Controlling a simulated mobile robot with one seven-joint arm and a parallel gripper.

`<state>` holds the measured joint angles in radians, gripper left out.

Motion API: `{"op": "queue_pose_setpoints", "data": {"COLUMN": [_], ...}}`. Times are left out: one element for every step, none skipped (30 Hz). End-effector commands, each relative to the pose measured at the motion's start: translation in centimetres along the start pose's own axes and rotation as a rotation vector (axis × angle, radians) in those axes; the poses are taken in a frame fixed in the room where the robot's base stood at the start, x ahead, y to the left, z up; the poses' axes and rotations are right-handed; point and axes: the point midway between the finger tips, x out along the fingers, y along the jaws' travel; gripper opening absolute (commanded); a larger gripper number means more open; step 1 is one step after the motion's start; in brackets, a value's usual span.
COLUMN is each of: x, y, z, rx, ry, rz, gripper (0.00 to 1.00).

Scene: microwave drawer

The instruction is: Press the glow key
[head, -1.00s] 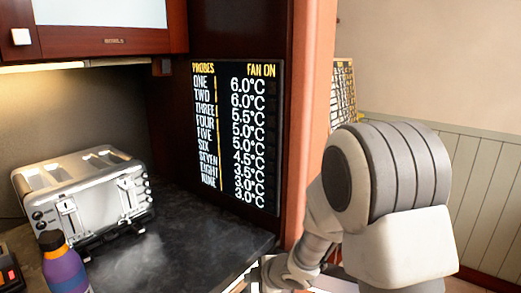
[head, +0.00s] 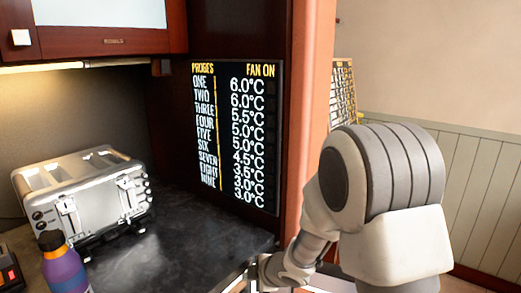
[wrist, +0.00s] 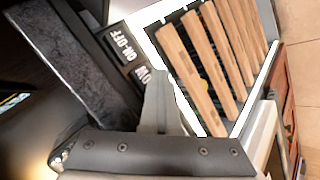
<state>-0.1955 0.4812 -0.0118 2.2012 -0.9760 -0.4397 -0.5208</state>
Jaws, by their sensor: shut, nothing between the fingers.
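The glow key (wrist: 142,75) is in the wrist view, on a dark panel with white letters. Only "OW" shows; my gripper hides the rest of the word. The key marked ON-OFF (wrist: 122,43) is just above it on the same panel. My gripper (wrist: 160,78) is shut and empty, its tip overlapping the lower right of the glow key. I cannot tell whether it touches the key. In the head view my wrist is low, past the counter's front edge, and the keys are not seen.
A white-framed opening with several wooden slats (wrist: 212,65) lies right of the keys. A dark counter (head: 190,255) holds a silver toaster (head: 80,200) and a purple bottle (head: 63,268). A probe display board (head: 235,135) stands behind, beside a reddish post (head: 312,120).

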Motion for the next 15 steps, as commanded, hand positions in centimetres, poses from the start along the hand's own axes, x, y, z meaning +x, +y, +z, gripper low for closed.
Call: {"op": "queue_pose_setpoints", "data": {"x": [0.10,0.13,0.17,0.19,0.22,0.25,0.28,0.31,0.34,0.37,0.39,0.43,0.46,0.48,0.51], "y": [0.56,0.59,0.64,0.68,0.72,0.77,0.79,0.81,0.84,0.86,0.87,0.90,0.91,0.93,0.95], "z": [-0.62,-0.66,-0.72,-0.76,-0.80,-0.86,-0.90,-0.95,-1.01,-1.05,-1.09,-1.15,-1.19,-1.23,-1.28], "rx": [-0.006,-0.006,-0.006,-0.007,-0.007,-0.007,-0.007,-0.007,-0.008,-0.008,-0.008,-0.008,-0.008,-0.008,-0.009], "ry": [0.013,0.013,0.014,0.014,0.015,0.015,0.016,0.016,0.017,0.017,0.018,0.018,0.019,0.019,0.019], "rz": [0.011,0.011,0.011,0.012,0.012,0.013,0.013,0.013,0.013,0.013,0.013,0.013,0.013,0.013,0.013], "gripper": [0.00,0.00,0.00,0.00,0.00,0.00,0.00,0.00,0.00,0.00,0.00,0.00,0.00,0.00,0.00]}}
